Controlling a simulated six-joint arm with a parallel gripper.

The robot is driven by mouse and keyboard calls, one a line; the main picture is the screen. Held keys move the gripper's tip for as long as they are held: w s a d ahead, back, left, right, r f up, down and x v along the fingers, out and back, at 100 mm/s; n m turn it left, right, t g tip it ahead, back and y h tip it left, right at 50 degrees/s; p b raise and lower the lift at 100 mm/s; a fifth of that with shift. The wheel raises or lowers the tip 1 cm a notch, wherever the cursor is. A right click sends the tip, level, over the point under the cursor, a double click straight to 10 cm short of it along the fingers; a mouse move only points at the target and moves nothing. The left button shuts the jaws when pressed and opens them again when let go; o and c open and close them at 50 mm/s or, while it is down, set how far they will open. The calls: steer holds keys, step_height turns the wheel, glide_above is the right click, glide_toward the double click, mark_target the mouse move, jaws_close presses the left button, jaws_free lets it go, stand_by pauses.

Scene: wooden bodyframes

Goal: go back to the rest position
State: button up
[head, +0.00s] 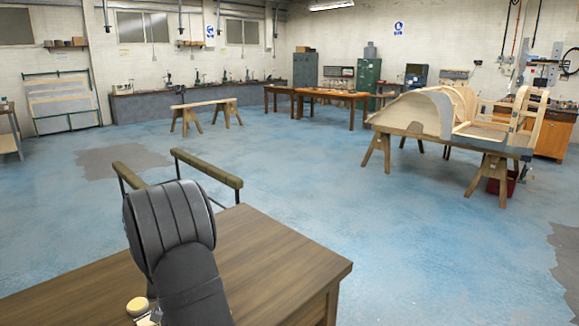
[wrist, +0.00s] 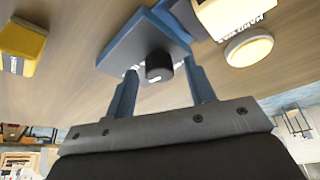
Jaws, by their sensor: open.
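My gripper (wrist: 162,85) shows in the wrist view as two blue fingers on a grey bar, apart from each other. Beyond the fingers is a flat blue-grey piece (wrist: 125,50) with a short black cylinder (wrist: 159,66) by it; I cannot tell whether these are parts of my gripper or a separate thing. In the head view my black arm stands over the wooden table at the lower left and hides my gripper.
The wooden table (head: 285,262) also fills the upper wrist view. On it are a yellow block (wrist: 18,45), a cream round piece (wrist: 249,48) and a lettered box (wrist: 235,14). A rail (head: 207,167) stands behind. The wooden bodyframe (head: 420,112) rests on trestles far right. Blue floor between is clear.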

steer(key=shift+w+d+n+g+y, duration=0.1)
steer(key=shift+n+g+y, duration=0.25)
steer(key=shift+n, duration=0.9)
steer(key=shift+d+n+g+y, duration=0.15)
steer(key=shift+n+y, duration=0.3)
steer(key=shift+n, duration=0.8)
steer(key=shift+w+n+g+y, duration=0.1)
steer(key=shift+n+g+y, duration=0.5)
steer(key=shift+n, duration=1.5)
steer(key=o, duration=1.1)
steer(key=s+d+r+m, duration=0.1)
steer(key=s+d+r, duration=0.1)
steer(key=r, duration=0.6)
steer(key=s+d+r+m+t, duration=0.1)
steer(key=s+d+r+m, duration=0.1)
steer(key=r, duration=0.7)
steer(key=shift+s+d+r+h, duration=0.15)
steer(key=shift+s+d+h, duration=0.25)
steer(key=shift+s, duration=0.1)
steer(key=x, duration=1)
steer(key=shift+r, duration=0.1)
steer(key=v, duration=1)
